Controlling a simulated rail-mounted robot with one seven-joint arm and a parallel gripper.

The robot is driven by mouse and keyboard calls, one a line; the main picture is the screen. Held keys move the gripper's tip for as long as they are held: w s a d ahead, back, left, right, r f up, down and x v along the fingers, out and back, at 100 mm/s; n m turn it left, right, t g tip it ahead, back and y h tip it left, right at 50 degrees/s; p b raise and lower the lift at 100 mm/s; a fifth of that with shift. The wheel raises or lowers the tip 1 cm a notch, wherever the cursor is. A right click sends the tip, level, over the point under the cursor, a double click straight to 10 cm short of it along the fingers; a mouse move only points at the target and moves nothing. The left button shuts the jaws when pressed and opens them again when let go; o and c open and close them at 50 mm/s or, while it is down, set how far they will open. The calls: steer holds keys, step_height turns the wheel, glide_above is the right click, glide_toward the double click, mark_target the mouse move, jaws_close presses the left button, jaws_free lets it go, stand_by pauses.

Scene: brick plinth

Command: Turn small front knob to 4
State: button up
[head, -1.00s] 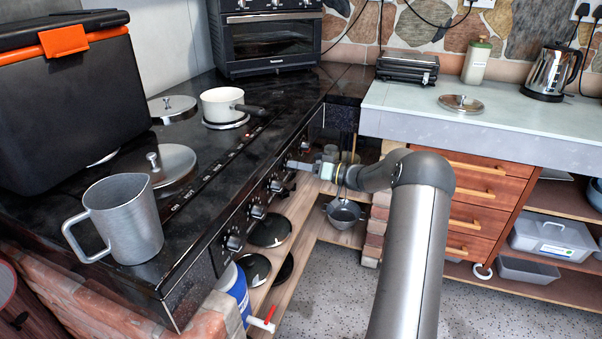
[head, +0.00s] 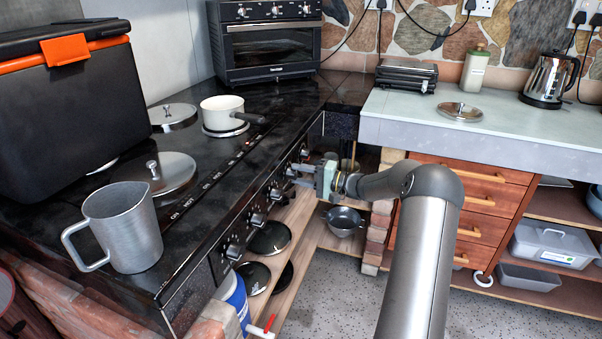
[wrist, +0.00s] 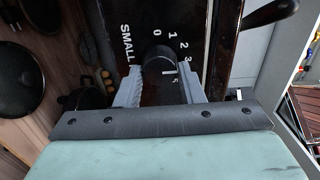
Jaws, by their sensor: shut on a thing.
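The small front knob (wrist: 158,62) is dark and sits between my two grey fingers in the wrist view. My gripper (wrist: 168,85) is shut on it, one finger on each side. The panel (wrist: 140,22) reads SMALL, with 0, 1, 2 and 3 printed around the knob; another digit by it is too small to read surely. A short white mark shows near the knob, but its exact setting is unclear. In the head view my gripper (head: 293,173) reaches the front panel of the black stove (head: 215,165), and its fingers hide the held knob.
More knobs (head: 257,219) line the panel nearer the camera. A metal jug (head: 125,235), a white pan (head: 222,112) and a black box (head: 70,110) stand on the stove. Below are a shelf with dark pans (head: 270,238) and a grey pot (head: 343,220).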

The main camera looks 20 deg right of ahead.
steer(key=m+p, duration=0.2)
steer(key=m, duration=0.3)
steer(key=shift+f+m+p, duration=0.1)
steer(key=shift+m+p, duration=0.2)
steer(key=shift+m, duration=0.1)
stand_by(0.4)
steer(key=o, duration=1)
steer(key=v, duration=1.7)
steer(key=shift+s+d, duration=0.15)
steer(key=shift+s, duration=0.1)
